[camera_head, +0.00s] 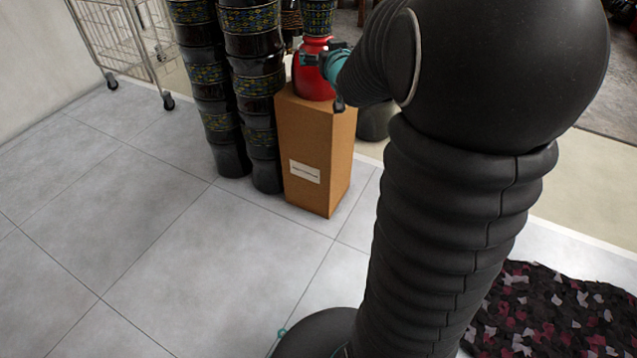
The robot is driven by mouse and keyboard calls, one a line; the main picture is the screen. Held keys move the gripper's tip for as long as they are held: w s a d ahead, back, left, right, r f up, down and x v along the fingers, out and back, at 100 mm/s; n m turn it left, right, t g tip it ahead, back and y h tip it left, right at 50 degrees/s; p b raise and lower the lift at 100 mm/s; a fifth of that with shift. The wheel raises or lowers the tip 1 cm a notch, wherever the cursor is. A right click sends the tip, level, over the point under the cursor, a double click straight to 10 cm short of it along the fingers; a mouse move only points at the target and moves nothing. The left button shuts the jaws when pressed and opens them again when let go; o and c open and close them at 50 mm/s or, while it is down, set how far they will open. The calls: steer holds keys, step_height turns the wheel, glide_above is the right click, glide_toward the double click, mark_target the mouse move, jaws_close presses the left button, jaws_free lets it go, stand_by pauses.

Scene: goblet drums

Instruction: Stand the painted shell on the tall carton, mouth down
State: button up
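The painted shell (312,84) is glossy red, wider below and narrower above. It looks upright on the top of the tall brown carton (305,140), near its back; whether its lower rim rests fully there is hard to tell. My gripper (312,59), teal and dark, reaches in from the right and overlaps the shell's upper part. The fingers are small, and their grip on the shell cannot be made out. The wrist hides part of the shell's right side.
Tall stacks of black drums with patterned bands (255,95) stand close at the carton's left. Another patterned drum (319,17) shows above the shell. A wire cart (125,40) stands back left. A dark mottled rug (560,315) lies front right. The tiled floor front left is clear.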

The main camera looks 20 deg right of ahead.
steer(key=s+a+f+g+y, duration=0.1)
steer(key=s+a, duration=0.4)
steer(key=s, duration=0.6)
steer(key=s+a+f+n+g+y, duration=0.1)
steer(key=s+a+f+g, duration=0.2)
steer(key=s, duration=0.9)
steer(key=s+a+f+g+y, duration=0.1)
steer(key=s+a+f+g, duration=0.1)
steer(key=s+a+g, duration=0.4)
steer(key=s+a, duration=0.3)
steer(key=s, duration=0.2)
steer(key=shift+s+a+n, duration=0.15)
steer(key=shift+n, duration=0.25)
steer(key=shift+f, duration=0.1)
